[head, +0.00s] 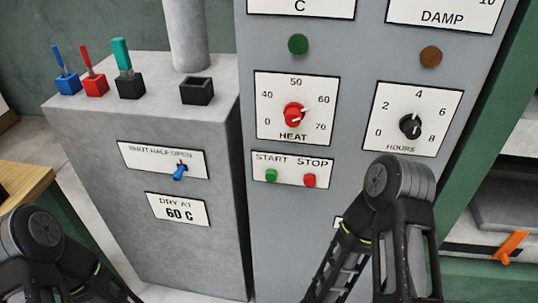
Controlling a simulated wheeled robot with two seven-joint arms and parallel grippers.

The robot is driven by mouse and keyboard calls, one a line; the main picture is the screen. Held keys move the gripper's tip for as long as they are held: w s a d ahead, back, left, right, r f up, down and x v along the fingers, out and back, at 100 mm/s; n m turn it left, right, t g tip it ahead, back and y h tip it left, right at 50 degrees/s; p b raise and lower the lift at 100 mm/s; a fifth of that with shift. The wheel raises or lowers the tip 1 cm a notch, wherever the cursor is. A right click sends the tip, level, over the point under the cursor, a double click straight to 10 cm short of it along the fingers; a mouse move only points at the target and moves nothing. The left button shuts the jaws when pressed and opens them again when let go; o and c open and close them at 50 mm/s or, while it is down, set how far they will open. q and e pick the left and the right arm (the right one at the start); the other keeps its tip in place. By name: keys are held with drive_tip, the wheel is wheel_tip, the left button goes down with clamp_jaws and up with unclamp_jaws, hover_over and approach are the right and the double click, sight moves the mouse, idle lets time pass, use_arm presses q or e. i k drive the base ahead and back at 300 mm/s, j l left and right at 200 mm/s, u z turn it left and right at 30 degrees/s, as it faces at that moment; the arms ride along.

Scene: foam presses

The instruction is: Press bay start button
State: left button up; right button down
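The green START button (271,175) is on the left of a white plate on the grey control panel (330,225). The plate reads START and STOP. The red STOP button (309,180) is to its right. Both stand clear, with nothing touching them. A dark link of my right arm rises in front of the panel, below and right of the STOP button. A dark link of my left arm shows at the bottom left, far from the buttons. I see no fingertips of either gripper.
Above the buttons is the red HEAT knob (294,115); right of it is the black HOURS knob (410,125). A grey cabinet (80,160) at left carries a blue lever (179,172). An orange handle (510,247) is at the lower right.

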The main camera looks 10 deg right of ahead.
sight(271, 174)
drive_tip(key=i+j, duration=0.15)
drive_tip(key=j, duration=0.2)
drive_tip(key=i+j, duration=0.15)
drive_tip(key=j, duration=0.15)
drive_tip(key=i+j, duration=0.15)
drive_tip(key=j, duration=0.2)
drive_tip(key=i+j, duration=0.15)
drive_tip(key=j, duration=0.2)
drive_tip(key=i+j, duration=0.15)
drive_tip(key=j, duration=0.2)
drive_tip(key=z, duration=1.45)
